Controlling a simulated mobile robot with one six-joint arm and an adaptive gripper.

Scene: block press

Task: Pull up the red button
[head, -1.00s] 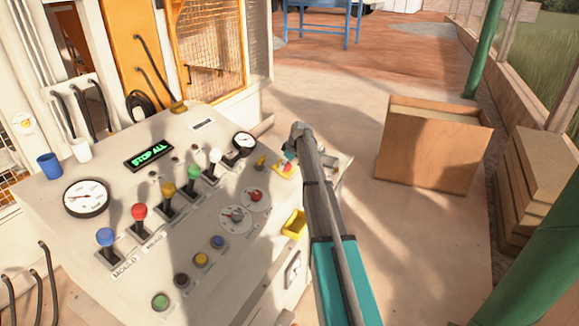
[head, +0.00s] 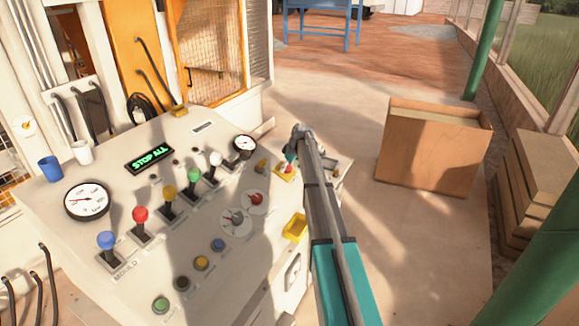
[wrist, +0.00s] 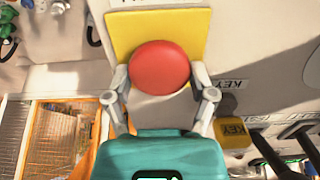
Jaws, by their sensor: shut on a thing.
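The red button (wrist: 159,68) is a round red mushroom cap on a yellow plate (wrist: 188,22) of the panel. In the wrist view it sits between the two fingers of my gripper (wrist: 159,88), which is shut on its sides. In the head view the button (head: 289,169) shows small at the panel's right end, on its yellow plate. My gripper (head: 291,153) is right beside it there, and the arm hides part of that area.
A yellow key block (wrist: 230,130) is close to the right finger. A wooden box (head: 430,150) stands on the floor at right.

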